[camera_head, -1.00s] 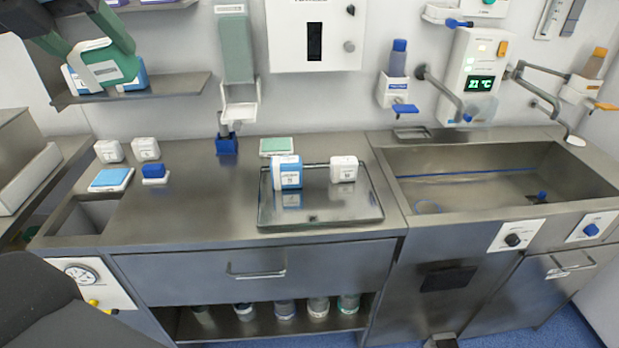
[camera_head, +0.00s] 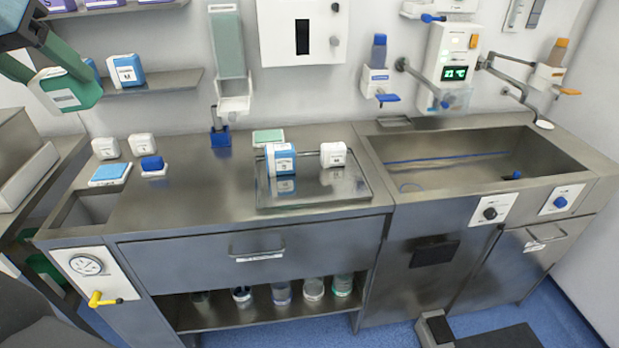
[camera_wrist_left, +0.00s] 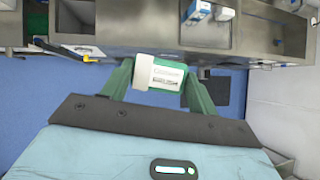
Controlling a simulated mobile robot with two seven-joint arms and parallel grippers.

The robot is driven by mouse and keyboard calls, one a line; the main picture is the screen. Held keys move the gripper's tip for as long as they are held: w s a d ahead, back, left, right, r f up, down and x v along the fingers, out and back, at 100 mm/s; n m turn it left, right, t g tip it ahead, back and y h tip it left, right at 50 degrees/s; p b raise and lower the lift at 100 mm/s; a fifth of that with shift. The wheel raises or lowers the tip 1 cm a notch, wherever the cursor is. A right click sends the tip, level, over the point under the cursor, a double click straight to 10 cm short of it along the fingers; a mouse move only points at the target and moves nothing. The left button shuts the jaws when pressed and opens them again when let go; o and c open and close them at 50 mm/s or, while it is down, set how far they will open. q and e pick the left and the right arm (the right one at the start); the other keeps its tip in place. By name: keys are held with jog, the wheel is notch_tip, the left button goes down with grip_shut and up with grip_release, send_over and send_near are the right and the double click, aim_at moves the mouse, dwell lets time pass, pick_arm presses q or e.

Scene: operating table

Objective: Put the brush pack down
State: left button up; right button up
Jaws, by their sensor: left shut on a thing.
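The brush pack (camera_head: 66,92), green with a white label, is in my left gripper (camera_head: 55,78) at the upper left of the head view. In the left wrist view the pack (camera_wrist_left: 160,74) sits between the green fingers of my left gripper (camera_wrist_left: 158,80), which are shut on it. It is held in the air, clear of the counter, in front of the wall shelf's left end. The fingers hide part of it. My right gripper is not in view.
A steel tray (camera_head: 322,197) on the counter holds a blue-white pack (camera_head: 281,160) and a white pack (camera_head: 333,155). Small packs stand at the counter's left. The wall shelf (camera_head: 160,82) carries a blue-white box (camera_head: 126,71). The counter middle (camera_head: 205,185) is bare. A sink (camera_head: 450,165) is at right.

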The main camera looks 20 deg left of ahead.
aim_at(53, 116)
pick_arm(q)
jog(key=shift+s+a+f+m+h, duration=0.15)
jog(key=shift+a+f+m+h, duration=0.25)
jog(key=shift+f+m, duration=0.15)
jog(key=shift+s+a+f+m+h, duration=0.15)
jog(key=shift+a+f+m+h, duration=0.2)
jog(key=shift+f+m, duration=0.2)
jog(key=shift+w+a+f+m+g+h, duration=0.1)
jog(key=shift+a+f+m+g+h, duration=0.15)
jog(key=shift+f+m, duration=0.35)
jog(key=shift+w+a+f+m+g+h, duration=0.15)
jog(key=shift+f+m+h, duration=0.15)
jog(key=shift+f+m, duration=0.3)
jog(key=f+m, duration=0.1)
jog(key=f+m+h, duration=0.1)
jog(key=f+m, duration=0.1)
jog(key=shift+w+d+f+g+h, duration=0.1)
jog(key=shift+w+d+g+h, duration=0.05)
jog(key=shift+d+g+h, duration=0.15)
jog(key=shift+f, duration=0.15)
jog(key=shift+w+d+f+m, duration=0.1)
jog(key=shift+f+m, duration=0.15)
jog(key=shift+m, duration=0.25)
